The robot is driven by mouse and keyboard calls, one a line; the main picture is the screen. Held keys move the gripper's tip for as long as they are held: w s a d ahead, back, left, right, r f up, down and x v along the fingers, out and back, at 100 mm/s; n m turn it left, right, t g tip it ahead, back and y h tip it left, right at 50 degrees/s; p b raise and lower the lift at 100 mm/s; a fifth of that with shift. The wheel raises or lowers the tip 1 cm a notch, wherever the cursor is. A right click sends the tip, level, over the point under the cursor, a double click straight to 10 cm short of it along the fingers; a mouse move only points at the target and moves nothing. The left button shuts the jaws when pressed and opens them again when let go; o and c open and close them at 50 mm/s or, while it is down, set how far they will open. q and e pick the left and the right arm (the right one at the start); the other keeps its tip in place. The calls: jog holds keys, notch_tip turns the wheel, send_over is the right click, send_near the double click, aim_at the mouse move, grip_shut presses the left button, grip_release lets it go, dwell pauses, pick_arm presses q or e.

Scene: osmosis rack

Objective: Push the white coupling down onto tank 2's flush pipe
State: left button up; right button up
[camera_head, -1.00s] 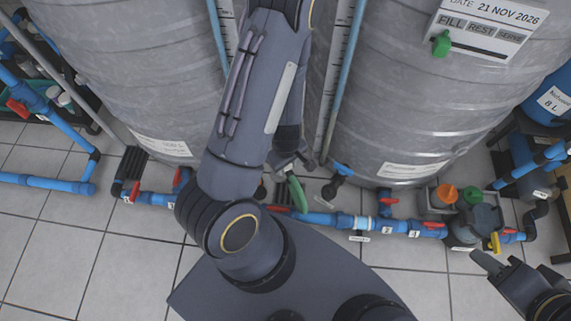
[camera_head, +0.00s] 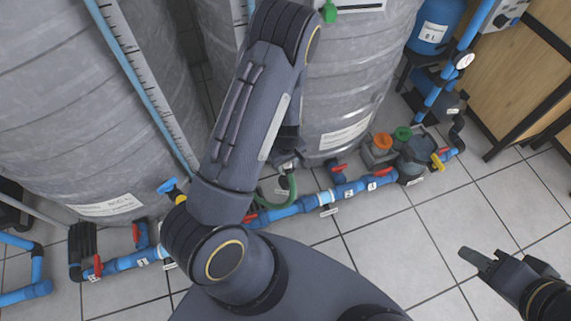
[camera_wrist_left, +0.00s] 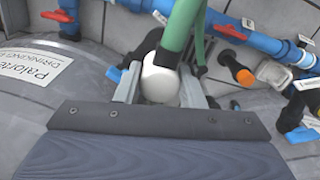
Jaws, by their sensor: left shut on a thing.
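In the left wrist view my left gripper (camera_wrist_left: 161,88) is shut on the white coupling (camera_wrist_left: 160,78), with one finger on each side. A green hose (camera_wrist_left: 179,30) runs up from the coupling. What lies under the coupling is hidden, so I cannot tell whether it touches a pipe. In the head view the forearm hides most of my left gripper (camera_head: 287,162) and the coupling; the green hose also shows there (camera_head: 282,194). It hangs close to the right tank (camera_head: 350,80). My right gripper (camera_head: 480,262) is over bare floor; its finger gap is unclear.
Blue pipework (camera_head: 300,206) with red-handled valves runs along the floor before the tanks. A dark pipe stub with an orange end (camera_wrist_left: 243,76) is right of the coupling. A grey unit with orange and green caps (camera_head: 382,150) stands further right. Tiled floor (camera_head: 400,240) is clear at front right.

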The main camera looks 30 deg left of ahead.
aim_at(286, 179)
pick_arm(q)
jog(key=shift+f, duration=0.1)
notch_tip(286, 179, down, 5)
jog(key=b, duration=0.4)
jog(key=shift+f+b, duration=0.15)
jog(key=shift+b, duration=0.25)
jog(key=shift+f, duration=0.15)
dwell(1.7)
jog(key=shift+f, duration=0.4)
jog(key=o, duration=1)
jog(key=shift+r, duration=0.1)
